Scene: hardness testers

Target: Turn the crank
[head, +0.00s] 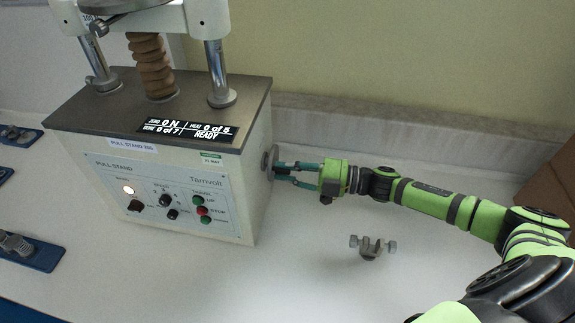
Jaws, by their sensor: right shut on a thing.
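The crank (269,162) is a grey round wheel on the right side of the pull stand (175,185), a white box with a dark top and a front control panel. My right gripper (277,171) comes in from the right and its fingers reach the crank. It is shut on the crank's near part; the exact contact is small and partly hidden by the fingers. The display (188,130) on top reads 0 N and READY. My left gripper is not in view.
A small metal clamp (371,247) lies on the white bench (310,280) below my right arm. Blue-based fixtures (30,250) stand at the left edge. A wall ledge (400,130) runs behind. A brown box (552,190) is at the right edge. The front bench is mostly clear.

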